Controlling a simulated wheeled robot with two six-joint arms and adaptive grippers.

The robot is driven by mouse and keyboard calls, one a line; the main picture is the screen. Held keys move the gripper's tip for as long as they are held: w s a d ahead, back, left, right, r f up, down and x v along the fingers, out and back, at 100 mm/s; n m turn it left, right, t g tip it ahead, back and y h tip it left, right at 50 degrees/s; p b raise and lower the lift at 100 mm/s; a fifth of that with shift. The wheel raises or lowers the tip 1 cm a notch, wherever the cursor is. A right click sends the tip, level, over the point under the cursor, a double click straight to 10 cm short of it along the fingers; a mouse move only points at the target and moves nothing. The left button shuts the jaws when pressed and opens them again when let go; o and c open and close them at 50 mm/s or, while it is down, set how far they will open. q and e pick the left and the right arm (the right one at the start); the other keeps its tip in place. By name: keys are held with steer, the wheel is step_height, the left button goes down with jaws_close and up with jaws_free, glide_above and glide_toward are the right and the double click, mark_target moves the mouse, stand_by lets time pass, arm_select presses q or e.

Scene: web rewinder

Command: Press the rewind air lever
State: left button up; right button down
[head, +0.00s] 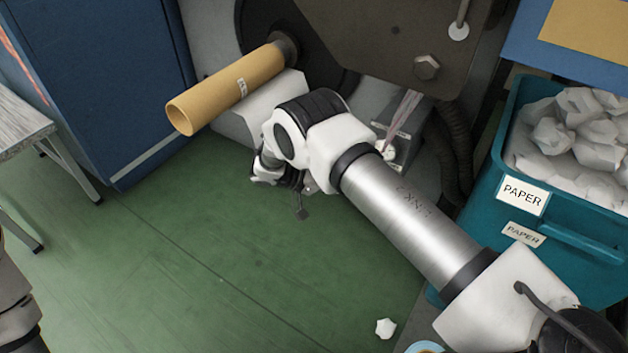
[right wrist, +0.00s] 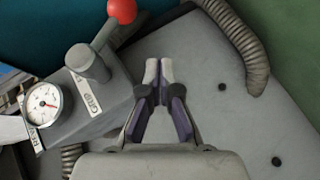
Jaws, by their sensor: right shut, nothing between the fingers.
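In the right wrist view a lever with a red ball knob (right wrist: 122,11) rises from a grey control box (right wrist: 95,100). The box carries a label that is hard to read. A round white pressure gauge (right wrist: 42,104) sits beside the lever. My right gripper (right wrist: 158,70) is shut and empty, its fingertips to the right of the lever and apart from it in the picture. In the head view my right arm reaches in from the lower right, and its wrist hides most of the gripper. The lever cannot be made out there. My left gripper is not in view.
A cardboard core (head: 225,92) sticks out from the rewinder shaft at left. A teal bin (head: 478,217) of crumpled paper stands at right. A ribbed hose (right wrist: 240,45) curves beside the box. Green floor (head: 230,270) is open, with a paper scrap (head: 385,328) on it.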

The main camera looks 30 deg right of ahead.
steer(key=f+v, duration=0.1)
steer(key=v, duration=0.6)
steer(key=shift+w+a+p, duration=0.15)
steer(key=shift+a+p, duration=0.15)
steer(key=shift+p, duration=0.1)
steer(key=shift+f, duration=0.1)
